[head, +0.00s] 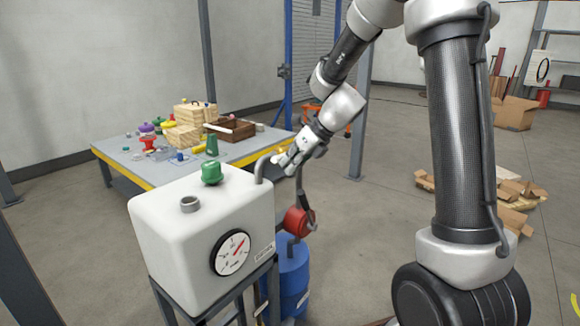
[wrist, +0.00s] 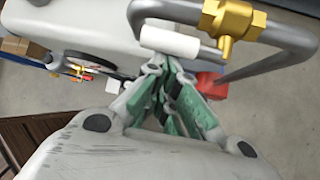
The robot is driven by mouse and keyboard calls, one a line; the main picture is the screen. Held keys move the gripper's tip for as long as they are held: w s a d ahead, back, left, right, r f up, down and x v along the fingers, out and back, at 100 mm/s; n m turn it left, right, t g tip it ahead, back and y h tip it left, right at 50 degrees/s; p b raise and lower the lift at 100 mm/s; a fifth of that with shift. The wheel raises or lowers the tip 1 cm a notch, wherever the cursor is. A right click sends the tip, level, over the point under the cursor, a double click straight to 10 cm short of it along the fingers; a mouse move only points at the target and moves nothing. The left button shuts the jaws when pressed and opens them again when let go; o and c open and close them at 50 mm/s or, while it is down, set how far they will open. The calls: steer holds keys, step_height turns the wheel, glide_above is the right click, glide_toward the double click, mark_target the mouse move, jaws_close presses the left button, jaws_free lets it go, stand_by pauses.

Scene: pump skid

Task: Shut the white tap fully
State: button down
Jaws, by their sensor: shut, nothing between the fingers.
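The white tap handle (wrist: 168,40) shows in the wrist view as a short white bar beside a brass valve body (wrist: 232,20) on a grey bent pipe (wrist: 285,38). The bar lies roughly along the pipe run next to it. My gripper (wrist: 166,68) is shut and empty, with its green-padded fingers right at the lower edge of the white bar. I cannot tell whether they touch it. In the head view my gripper (head: 284,162) is at the pipe beside the white tank and largely hides the tap.
The white tank (head: 165,240) has a dial gauge (head: 232,253), a green cap (head: 212,173) and an open neck (head: 190,204). A red round part (head: 298,221) sits above a blue drum (head: 291,280). A cluttered table (head: 118,160) stands behind.

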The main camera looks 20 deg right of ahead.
steer(key=w+d+r+m+g+y, duration=0.2)
steer(key=d+r+m+g+y, duration=0.1)
steer(key=y, duration=0.5)
steer(key=shift+w+r+m+g+y, duration=0.15)
steer(key=shift+r+m+g+y, duration=0.15)
steer(key=shift+r+m+g, duration=0.6)
steer(key=shift+w+d+r+t, duration=0.1)
steer(key=shift+d+r+t, duration=0.1)
steer(key=shift+r+t, duration=0.1)
stand_by(0.4)
